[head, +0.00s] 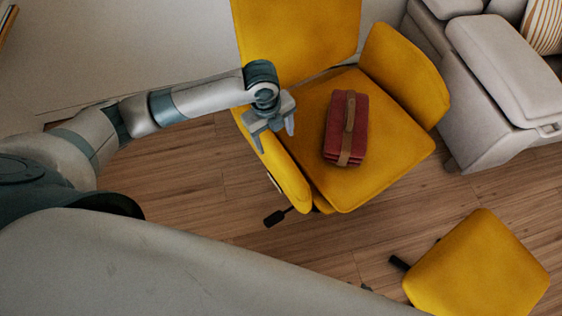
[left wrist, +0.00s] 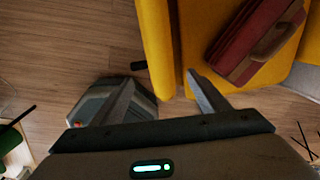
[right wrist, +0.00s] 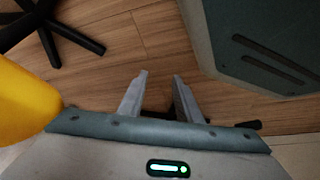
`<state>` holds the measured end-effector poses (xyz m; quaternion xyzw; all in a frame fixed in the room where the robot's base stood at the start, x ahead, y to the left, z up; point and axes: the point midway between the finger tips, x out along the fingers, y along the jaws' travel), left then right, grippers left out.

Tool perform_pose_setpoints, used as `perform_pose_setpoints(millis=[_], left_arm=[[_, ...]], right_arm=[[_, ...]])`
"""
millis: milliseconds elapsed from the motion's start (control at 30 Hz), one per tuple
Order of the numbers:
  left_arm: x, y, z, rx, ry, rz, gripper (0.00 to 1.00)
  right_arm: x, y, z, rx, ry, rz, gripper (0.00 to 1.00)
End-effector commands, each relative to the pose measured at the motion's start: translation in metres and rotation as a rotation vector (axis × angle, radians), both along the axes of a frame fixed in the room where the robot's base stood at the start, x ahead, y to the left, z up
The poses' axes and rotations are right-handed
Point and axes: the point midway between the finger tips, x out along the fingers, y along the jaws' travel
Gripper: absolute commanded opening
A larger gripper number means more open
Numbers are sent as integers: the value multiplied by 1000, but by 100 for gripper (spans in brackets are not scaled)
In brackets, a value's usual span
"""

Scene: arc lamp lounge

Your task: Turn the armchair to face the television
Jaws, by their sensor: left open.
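The yellow armchair (head: 312,95) stands with its back at the top of the head view and its seat opening toward the lower right. A red case with a brown strap (head: 347,128) lies on its seat; it also shows in the left wrist view (left wrist: 255,40). My left gripper (head: 271,130) is open at the chair's left armrest (head: 275,168). In the left wrist view the armrest (left wrist: 156,45) lies between the finger lines; contact is unclear. My right gripper (right wrist: 160,74) is open and empty over the floor, outside the head view. No television is in view.
A yellow footstool (head: 480,268) stands at the lower right of the head view. A grey sofa (head: 500,70) stands close right of the armchair. A black lever or foot (head: 277,216) sticks out below the chair. Bare wood floor (head: 190,190) lies left of the chair.

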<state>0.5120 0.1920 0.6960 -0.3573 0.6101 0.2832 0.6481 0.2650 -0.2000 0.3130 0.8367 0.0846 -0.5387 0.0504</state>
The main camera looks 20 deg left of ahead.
Motion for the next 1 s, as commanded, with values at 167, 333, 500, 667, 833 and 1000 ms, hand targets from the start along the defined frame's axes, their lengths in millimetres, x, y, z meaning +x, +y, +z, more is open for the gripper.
perform_pose_setpoints(millis=[167, 333, 500, 667, 833, 1000], left_arm=[[0, -1, -4, -1, 1, 1, 68], [1, -2, -16, -1, 1, 1, 68], [3, -3, -39, -1, 2, 3, 68], [6, -5, -67, 0, 2, 3, 68], [9, -8, -97, -1, 2, 3, 68], [12, -9, -128, -1, 2, 3, 68]], right_arm=[[6, 0, 1, -1, -7, 0, 31], [13, 0, 2, -1, -13, 0, 31], [14, 0, 2, 0, -14, 0, 31], [13, 0, 2, -1, -11, 0, 31], [5, 0, 0, -1, 4, -1, 31], [-6, -1, -4, -3, 28, -2, 31]])
